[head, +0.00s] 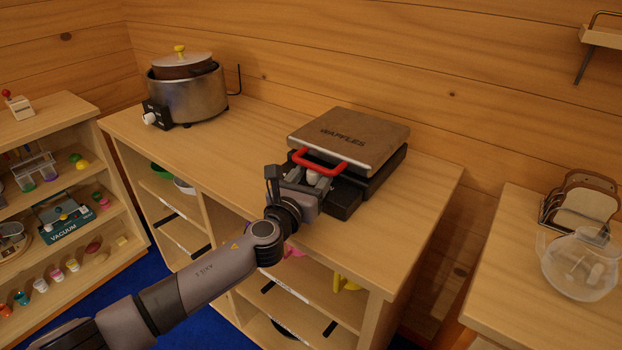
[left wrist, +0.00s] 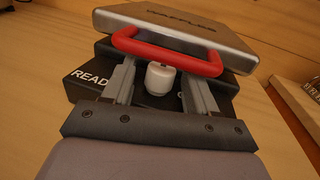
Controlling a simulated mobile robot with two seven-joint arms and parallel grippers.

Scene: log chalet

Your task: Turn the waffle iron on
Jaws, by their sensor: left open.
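The waffle iron (head: 345,140) stands on the wooden counter, its lid lowered and marked "WAFFLES". A red handle (head: 320,163) sits at the lid's front edge; it also shows in the left wrist view (left wrist: 167,52). A white knob (left wrist: 160,78) is on the black front part, next to lettering that starts "READ". My left gripper (head: 308,180) is at the front of the iron, below the handle. In the left wrist view its open fingers (left wrist: 160,85) stand either side of the knob, with gaps visible. My right gripper is not in view.
A metal slow cooker (head: 195,98) with a lid stands at the counter's back left. Shelves below hold bowls. A side counter at right carries a toast rack (head: 580,205) and a glass pot (head: 580,265). The counter between cooker and iron is clear.

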